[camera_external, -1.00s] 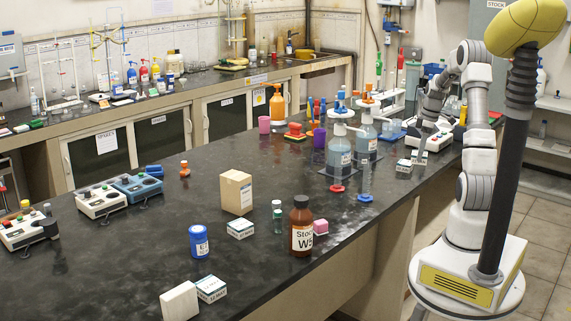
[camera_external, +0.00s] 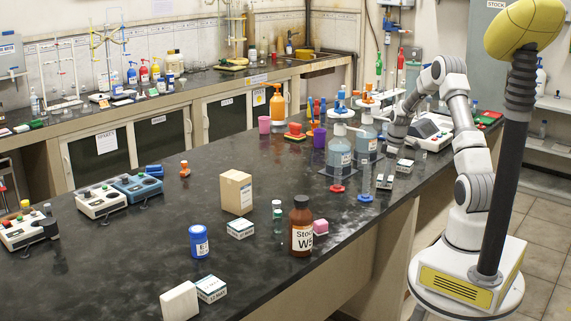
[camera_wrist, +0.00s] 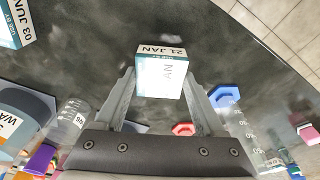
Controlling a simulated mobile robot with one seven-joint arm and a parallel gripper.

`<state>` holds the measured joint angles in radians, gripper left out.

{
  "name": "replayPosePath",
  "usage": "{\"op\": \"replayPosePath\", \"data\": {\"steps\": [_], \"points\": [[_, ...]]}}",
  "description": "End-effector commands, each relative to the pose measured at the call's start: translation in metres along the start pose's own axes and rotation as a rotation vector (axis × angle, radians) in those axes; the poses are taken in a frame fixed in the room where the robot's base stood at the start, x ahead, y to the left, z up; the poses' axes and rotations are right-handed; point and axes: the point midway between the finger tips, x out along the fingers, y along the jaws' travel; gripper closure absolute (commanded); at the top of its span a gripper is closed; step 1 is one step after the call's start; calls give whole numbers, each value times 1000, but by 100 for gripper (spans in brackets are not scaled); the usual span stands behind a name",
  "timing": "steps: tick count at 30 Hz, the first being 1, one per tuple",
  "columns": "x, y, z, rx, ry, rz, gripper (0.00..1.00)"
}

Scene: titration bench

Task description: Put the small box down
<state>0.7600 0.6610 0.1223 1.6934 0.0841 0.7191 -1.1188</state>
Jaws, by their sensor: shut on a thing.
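A small white box with a teal edge and a "21 JAN" label (camera_wrist: 160,72) sits between the two fingertips of my gripper (camera_wrist: 158,85) in the wrist view. The fingers are shut on it. In the external view my gripper (camera_external: 390,158) points down over the right part of the black bench, with the small box (camera_external: 385,182) at its lower end. I cannot tell whether the box's underside touches the bench. Another small box, labelled "03 JUN" (camera_wrist: 15,22), stands apart at the upper left of the wrist view.
Bottles of clear blue liquid (camera_external: 340,152) stand just left of my gripper. A red hexagonal base (camera_wrist: 184,129) and a blue one (camera_wrist: 226,95) are near the fingers. Another white box (camera_external: 404,167) is close on the right.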

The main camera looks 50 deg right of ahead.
Motion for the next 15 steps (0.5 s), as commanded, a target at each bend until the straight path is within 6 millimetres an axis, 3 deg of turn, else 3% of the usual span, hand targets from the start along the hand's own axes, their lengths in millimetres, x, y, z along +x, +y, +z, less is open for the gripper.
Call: {"op": "replayPosePath", "data": {"steps": [12, 13, 15], "points": [[9, 0, 2, 0, 0, 1, 84], [8, 0, 1, -1, 0, 1, 23], [7, 0, 1, -1, 0, 1, 11]]}}
